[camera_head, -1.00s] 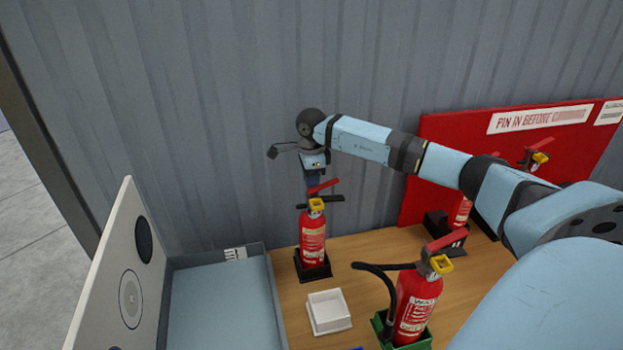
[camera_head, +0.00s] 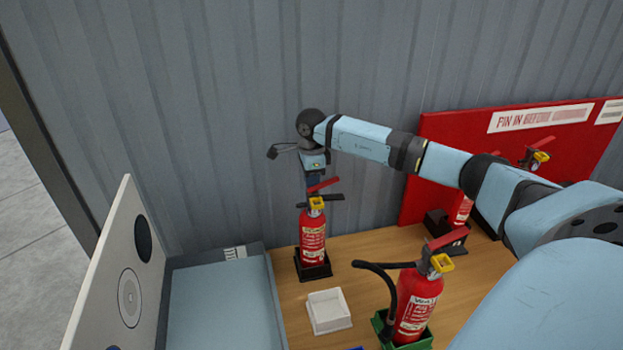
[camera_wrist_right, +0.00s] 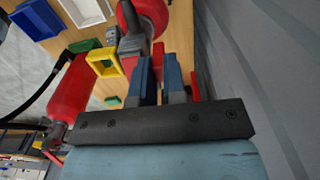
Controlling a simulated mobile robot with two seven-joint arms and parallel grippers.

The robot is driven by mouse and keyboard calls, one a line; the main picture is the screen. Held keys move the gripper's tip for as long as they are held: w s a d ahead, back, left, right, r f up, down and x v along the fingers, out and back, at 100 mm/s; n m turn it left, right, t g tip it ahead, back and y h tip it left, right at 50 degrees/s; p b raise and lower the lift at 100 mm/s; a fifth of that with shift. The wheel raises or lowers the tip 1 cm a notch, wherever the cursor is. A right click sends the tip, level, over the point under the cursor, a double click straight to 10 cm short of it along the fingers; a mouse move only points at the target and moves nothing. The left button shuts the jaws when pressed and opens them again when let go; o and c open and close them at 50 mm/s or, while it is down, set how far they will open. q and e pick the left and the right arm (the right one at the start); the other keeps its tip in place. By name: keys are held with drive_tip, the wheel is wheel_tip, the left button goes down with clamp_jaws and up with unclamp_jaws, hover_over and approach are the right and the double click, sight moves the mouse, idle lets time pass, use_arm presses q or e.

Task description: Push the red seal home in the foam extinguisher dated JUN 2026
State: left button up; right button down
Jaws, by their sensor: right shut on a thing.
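A red extinguisher (camera_head: 313,240) with a cream band and a yellow collar piece (camera_head: 317,204) stands upright in a black base on the wooden bench. A second extinguisher (camera_head: 415,305) with a black hose stands in a green base in front. Dates are too small to read. My left gripper is out of view.
A white tray (camera_head: 328,311) sits between the extinguishers. A blue-grey lined case (camera_head: 215,300) is at the left. A red board (camera_head: 445,160) with more extinguishers stands at the right. The corrugated wall (camera_head: 230,130) is close behind my right gripper.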

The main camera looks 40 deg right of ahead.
drive_tip(key=c, duration=1.1)
unclamp_jaws()
wheel_tip(320, 180, up, 14)
drive_tip(key=b, duration=0.2)
drive_tip(key=shift+f, duration=0.15)
